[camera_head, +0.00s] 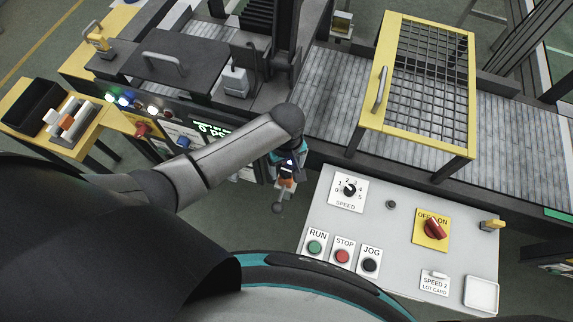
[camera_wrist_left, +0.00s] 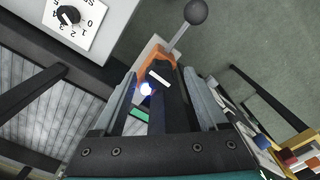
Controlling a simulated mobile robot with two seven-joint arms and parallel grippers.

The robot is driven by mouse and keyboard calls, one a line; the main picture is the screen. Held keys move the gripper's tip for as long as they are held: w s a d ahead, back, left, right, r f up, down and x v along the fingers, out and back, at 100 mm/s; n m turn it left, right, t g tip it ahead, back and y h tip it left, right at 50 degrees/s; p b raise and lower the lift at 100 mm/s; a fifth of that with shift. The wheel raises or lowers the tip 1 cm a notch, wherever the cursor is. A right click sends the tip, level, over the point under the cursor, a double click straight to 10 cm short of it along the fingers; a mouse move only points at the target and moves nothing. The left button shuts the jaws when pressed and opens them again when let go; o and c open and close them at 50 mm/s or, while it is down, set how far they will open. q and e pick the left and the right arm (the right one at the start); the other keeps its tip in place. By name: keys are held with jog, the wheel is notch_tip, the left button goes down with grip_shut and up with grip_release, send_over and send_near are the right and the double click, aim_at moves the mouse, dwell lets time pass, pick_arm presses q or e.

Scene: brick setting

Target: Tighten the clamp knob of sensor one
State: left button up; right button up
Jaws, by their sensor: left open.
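My left gripper (camera_head: 287,160) points down beside the conveyor's near edge, left of the grey control panel. In the left wrist view its two fingers (camera_wrist_left: 162,80) are apart, on either side of a dark sensor body (camera_wrist_left: 172,95) with a lit blue-white spot. I cannot tell whether the fingers touch it. An orange clamp part (camera_wrist_left: 160,58) sits at the sensor, and a grey rod with a ball-shaped knob (camera_wrist_left: 195,12) sticks out from it. In the head view the orange part (camera_head: 286,183) and the ball (camera_head: 277,208) show just below the gripper. No sensor number is readable.
The control panel (camera_head: 385,215) with dial, buttons and red switch stands close to the right of the gripper. The conveyor (camera_head: 345,90) with a yellow-framed mesh guard (camera_head: 390,35) lies behind. A yellow side table (camera_head: 88,125) is at left. Open floor shows below the gripper.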

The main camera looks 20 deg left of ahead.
pick_arm(q)
jog(key=shift+f, duration=0.1)
jog(key=shift+c, duration=0.4)
grip_shut()
